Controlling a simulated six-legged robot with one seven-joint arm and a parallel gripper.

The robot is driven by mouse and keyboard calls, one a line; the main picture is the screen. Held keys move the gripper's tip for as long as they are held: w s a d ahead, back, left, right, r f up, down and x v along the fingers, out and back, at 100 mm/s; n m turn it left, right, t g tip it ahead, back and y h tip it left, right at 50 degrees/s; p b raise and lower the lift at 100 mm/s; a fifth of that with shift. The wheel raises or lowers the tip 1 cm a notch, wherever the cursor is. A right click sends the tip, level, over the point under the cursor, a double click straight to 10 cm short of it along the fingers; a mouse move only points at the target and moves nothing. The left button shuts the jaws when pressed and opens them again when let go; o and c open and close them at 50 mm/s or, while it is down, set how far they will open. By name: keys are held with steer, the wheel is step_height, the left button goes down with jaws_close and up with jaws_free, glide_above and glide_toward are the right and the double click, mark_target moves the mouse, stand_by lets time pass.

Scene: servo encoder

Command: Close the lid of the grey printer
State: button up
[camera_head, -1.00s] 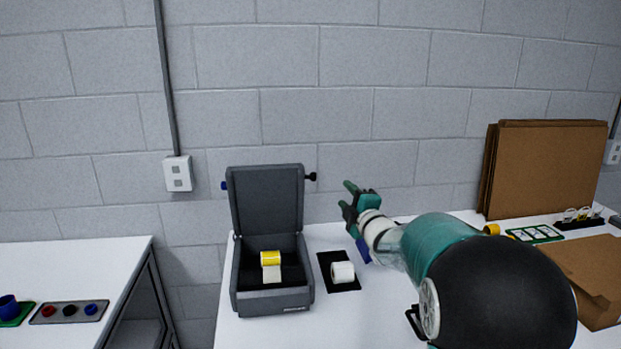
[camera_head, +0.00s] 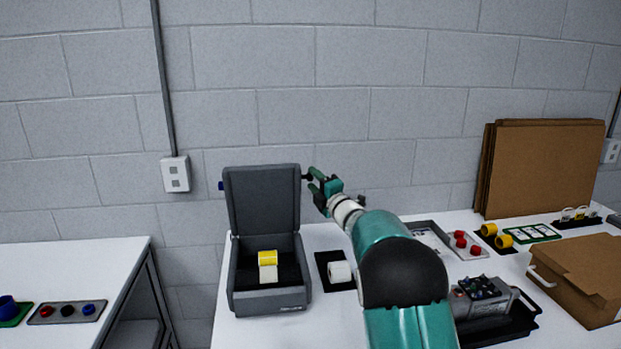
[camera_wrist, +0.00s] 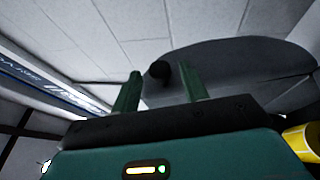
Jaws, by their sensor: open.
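The grey printer (camera_head: 268,301) stands at the left end of the white table. Its lid (camera_head: 262,200) is raised nearly upright, and a yellow roll (camera_head: 268,257) with a white label strip sits in the open body. A dark knob sticks out from each side of the lid. My gripper (camera_head: 309,178) is open at the lid's upper right edge, around or right beside the right knob; I cannot tell which. In the wrist view the dark knob (camera_wrist: 159,70) shows between my two green fingers (camera_wrist: 160,88), with the grey lid (camera_wrist: 240,68) behind.
A white roll (camera_head: 340,271) lies on a black mat right of the printer. A grey device (camera_head: 483,298), a cardboard box (camera_head: 582,275), red and yellow parts, and upright cardboard sheets (camera_head: 540,170) fill the right side. A second table (camera_head: 75,265) stands left across a gap.

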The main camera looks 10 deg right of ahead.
steer(key=shift+x, duration=1.4)
jaws_close()
steer(key=shift+s, duration=0.1)
